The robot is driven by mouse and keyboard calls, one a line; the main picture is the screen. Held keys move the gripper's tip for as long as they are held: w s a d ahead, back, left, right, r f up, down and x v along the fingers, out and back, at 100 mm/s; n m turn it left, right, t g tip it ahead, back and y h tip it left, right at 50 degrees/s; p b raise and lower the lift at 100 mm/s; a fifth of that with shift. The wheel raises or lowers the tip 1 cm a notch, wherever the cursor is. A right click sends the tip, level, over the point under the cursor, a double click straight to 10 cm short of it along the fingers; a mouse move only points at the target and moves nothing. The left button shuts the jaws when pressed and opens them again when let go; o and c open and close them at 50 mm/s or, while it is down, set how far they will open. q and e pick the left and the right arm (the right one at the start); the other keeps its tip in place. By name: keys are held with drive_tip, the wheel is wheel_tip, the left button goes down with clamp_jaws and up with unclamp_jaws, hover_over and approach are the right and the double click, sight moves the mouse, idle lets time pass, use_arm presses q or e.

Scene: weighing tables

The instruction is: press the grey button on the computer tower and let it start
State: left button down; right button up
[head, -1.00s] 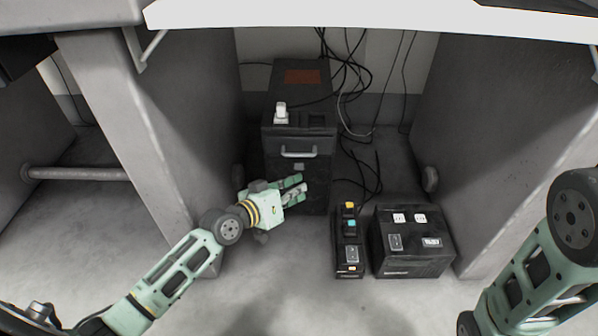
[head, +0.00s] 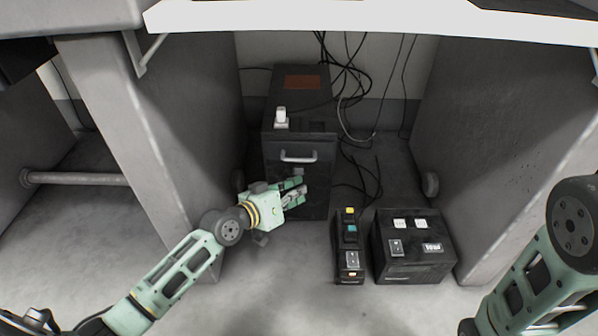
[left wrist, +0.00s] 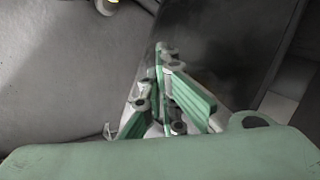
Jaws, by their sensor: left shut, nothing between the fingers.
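The black computer tower (head: 313,205) stands on the floor under the table, with a pale handle (head: 298,157) on its front. A small grey button (head: 298,171) shows on the front below the handle. My left gripper (head: 303,187) is shut and empty, with its fingertips just below the button in the picture. I cannot tell whether they touch the front. In the left wrist view the green fingers (left wrist: 168,95) are together, pointing at the tower's dark face (left wrist: 230,50); the button cannot be made out there. Of my right arm only links show.
A narrow black box (head: 347,262) with coloured switches and a wider black box (head: 412,265) with white sockets stand right of the tower. Grey panels (head: 155,130) flank the space on both sides. Cables (head: 350,85) hang behind. The white tabletop (head: 370,20) is overhead.

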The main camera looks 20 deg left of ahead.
use_arm(q)
drive_tip(key=shift+w, duration=0.1)
idle(0.6)
drive_tip(key=shift+w+a, duration=0.1)
drive_tip(key=shift+w, duration=0.2)
drive_tip(key=shift+w+a+b, duration=0.1)
drive_tip(key=shift+w+b, duration=0.25)
drive_tip(key=shift+b, duration=0.05)
idle(0.5)
drive_tip(key=shift+s, duration=0.1)
drive_tip(key=shift+s+d+p, duration=0.2)
drive_tip(key=shift+s+p, duration=0.45)
drive_tip(key=shift+s, duration=0.05)
